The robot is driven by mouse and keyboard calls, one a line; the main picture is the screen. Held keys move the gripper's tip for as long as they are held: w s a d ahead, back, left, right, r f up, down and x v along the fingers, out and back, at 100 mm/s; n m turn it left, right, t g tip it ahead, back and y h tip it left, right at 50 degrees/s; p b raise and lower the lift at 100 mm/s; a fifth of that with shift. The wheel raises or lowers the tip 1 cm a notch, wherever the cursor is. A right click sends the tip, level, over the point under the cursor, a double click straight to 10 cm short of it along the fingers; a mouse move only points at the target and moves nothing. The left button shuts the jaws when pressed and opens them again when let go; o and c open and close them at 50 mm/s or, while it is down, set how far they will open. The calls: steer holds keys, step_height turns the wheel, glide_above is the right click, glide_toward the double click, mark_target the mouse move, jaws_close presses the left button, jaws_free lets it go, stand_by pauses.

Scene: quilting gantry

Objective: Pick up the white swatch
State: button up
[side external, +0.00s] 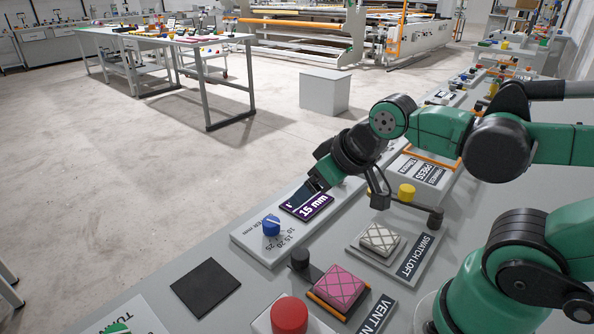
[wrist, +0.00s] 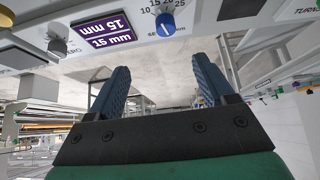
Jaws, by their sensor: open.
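The white swatch (side external: 380,240), a quilted pale square with a crosshatch pattern, lies on the plate labelled SWATCH LOFT (side external: 412,256) in the side view. It does not show in the wrist view. My gripper (side external: 312,188) is up and to the left of the swatch in the side view, by the purple 15 mm display (side external: 307,205). In the wrist view my gripper (wrist: 162,75) has its two blue ribbed fingers wide apart, with nothing between them.
A pink swatch (side external: 339,288) lies beside a red button (side external: 289,315). A blue knob (side external: 271,225) stands near the display; it also shows in the wrist view (wrist: 166,24). A black post with an arm (side external: 434,214) rises beside the white swatch. A black square (side external: 206,287) lies left.

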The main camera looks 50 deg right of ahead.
steer(key=o, duration=0.4)
steer(key=g, duration=0.7)
glide_above(377, 234)
step_height(377, 234, down, 7)
steer(key=shift+r, duration=0.1)
steer(key=shift+f, duration=2.8)
